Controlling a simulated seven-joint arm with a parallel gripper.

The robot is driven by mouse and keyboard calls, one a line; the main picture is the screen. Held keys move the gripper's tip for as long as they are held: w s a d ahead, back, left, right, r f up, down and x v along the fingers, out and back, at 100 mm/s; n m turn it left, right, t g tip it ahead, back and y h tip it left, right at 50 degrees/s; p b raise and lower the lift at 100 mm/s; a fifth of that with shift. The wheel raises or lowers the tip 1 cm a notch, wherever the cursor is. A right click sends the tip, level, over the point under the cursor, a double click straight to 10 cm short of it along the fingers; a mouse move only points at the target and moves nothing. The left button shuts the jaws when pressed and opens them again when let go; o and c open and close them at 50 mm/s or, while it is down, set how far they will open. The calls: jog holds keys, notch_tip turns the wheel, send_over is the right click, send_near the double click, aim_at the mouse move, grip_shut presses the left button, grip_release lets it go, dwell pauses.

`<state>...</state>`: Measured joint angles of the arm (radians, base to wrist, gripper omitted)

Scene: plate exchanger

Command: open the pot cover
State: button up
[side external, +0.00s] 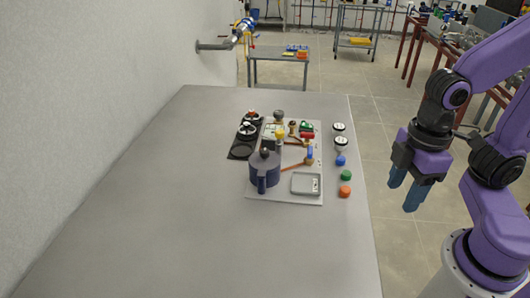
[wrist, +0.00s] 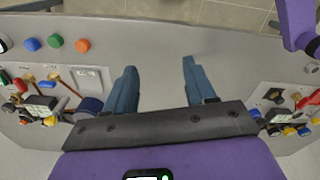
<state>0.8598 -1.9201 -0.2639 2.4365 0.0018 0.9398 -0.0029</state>
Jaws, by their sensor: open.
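A dark blue pot (side external: 263,173) stands on the light panel (side external: 285,196) in the side view. Its cover (side external: 264,157) is on top, with a dark round knob, and a handle sticks out toward the camera. My gripper (side external: 403,196) is to the right of the pot, beyond the table's right edge, with its fingers pointing down. It is open and empty. In the wrist view, my gripper (wrist: 160,66) shows two blue fingers apart with bare table between them. A dark blue round part, likely the pot (wrist: 90,105), is partly hidden behind the left finger and the gripper body.
Green (side external: 346,175), orange (side external: 345,191) and blue (side external: 340,160) buttons line the table's right side. Gauges, valves and a grey tray (side external: 306,183) crowd the panel around the pot. Dark round burners (side external: 243,148) lie behind left. The table's front and left are clear.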

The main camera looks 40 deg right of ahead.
jog(key=w+a+r+m, duration=0.25)
jog(key=w+a, duration=0.25)
jog(key=w, duration=0.3)
notch_tip(320, 180, up, 4)
jog(key=m, duration=0.5)
send_over(264, 151)
notch_tip(264, 151, down, 16)
jog(key=shift+d+f, duration=0.15)
jog(key=shift+f, duration=0.05)
grip_shut()
